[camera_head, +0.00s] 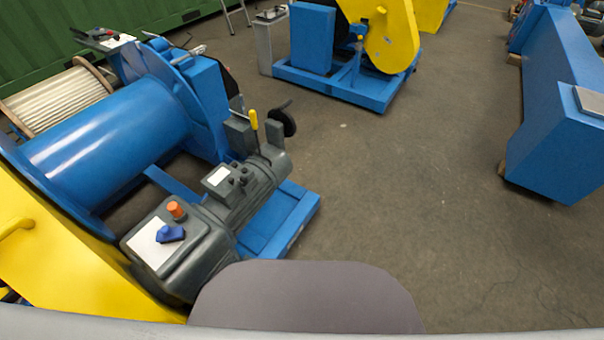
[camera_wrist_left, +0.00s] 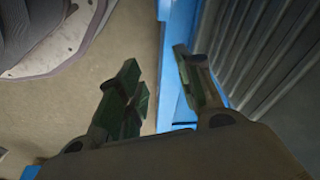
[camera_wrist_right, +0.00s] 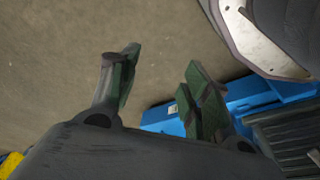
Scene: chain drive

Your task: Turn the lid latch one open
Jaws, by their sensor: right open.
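No part is plainly marked as lid latch one. A small blue wing-shaped piece (camera_head: 170,233) sits on the white plate on top of the grey gear housing (camera_head: 198,257) at the lower left of the head view. An orange cap (camera_head: 176,210) stands just behind it. Neither gripper shows in the head view. In its wrist view my left gripper (camera_wrist_left: 163,85) is open and empty, above floor and a blue frame edge beside grey ribs. In its wrist view my right gripper (camera_wrist_right: 160,82) is open and empty, with floor and blue frame beyond the fingers.
The grey motor (camera_head: 245,187) and a yellow-handled lever (camera_head: 254,122) adjoin the housing. A blue drum (camera_head: 110,140) and yellow guard (camera_head: 50,250) stand to its left. A blue-and-yellow machine (camera_head: 385,45) stands behind, a blue beam (camera_head: 555,120) at right. The floor between is clear.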

